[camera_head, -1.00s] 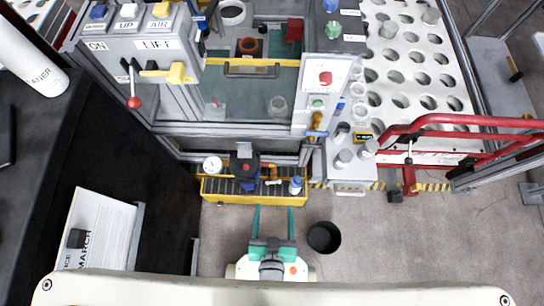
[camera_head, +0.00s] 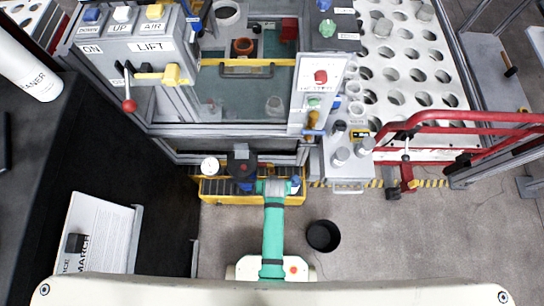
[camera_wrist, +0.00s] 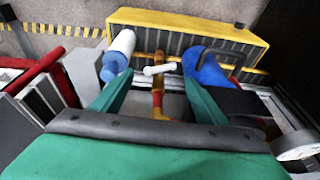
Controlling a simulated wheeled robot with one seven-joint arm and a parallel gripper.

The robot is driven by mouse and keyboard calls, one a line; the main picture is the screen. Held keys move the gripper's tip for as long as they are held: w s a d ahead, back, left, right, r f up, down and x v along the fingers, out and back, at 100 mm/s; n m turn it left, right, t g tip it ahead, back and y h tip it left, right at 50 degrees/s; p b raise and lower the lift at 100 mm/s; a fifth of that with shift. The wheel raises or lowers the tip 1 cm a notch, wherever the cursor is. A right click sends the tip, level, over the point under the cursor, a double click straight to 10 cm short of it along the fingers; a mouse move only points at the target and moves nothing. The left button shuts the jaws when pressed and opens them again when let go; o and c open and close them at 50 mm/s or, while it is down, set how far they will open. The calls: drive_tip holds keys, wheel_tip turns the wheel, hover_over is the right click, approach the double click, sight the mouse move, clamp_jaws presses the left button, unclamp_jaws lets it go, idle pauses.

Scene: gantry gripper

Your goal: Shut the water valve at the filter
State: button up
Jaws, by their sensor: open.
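In the wrist view a white valve lever (camera_wrist: 158,69) sits on a vertical brass pipe (camera_wrist: 158,95) and lies roughly crosswise to it. The white and blue filter (camera_wrist: 120,50) stands just left of it; in the head view the filter (camera_head: 296,184) is beside my gripper, partly hidden. My gripper (camera_wrist: 157,78) is open, with green fingers to the left and right of the pipe and lever. The lever is ahead between the fingertips; I cannot tell whether they touch anything. In the head view my gripper (camera_head: 272,186) is over the yellow tray (camera_head: 225,198) and hides the valve.
A blue part (camera_wrist: 205,72) stands close to the right finger in the wrist view. A round gauge (camera_head: 210,166) is at the tray's left. A black bucket (camera_head: 322,236) stands on the floor right of my arm. A red rail (camera_head: 460,117) is farther right.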

drive_tip(key=shift+w+g, duration=1.7)
drive_tip(key=shift+w, duration=1.1)
drive_tip(key=f, duration=0.9)
drive_tip(key=shift+a+f, duration=0.3)
drive_tip(key=shift+f, duration=0.05)
drive_tip(key=shift+c, duration=0.3)
drive_tip(key=c, duration=0.7)
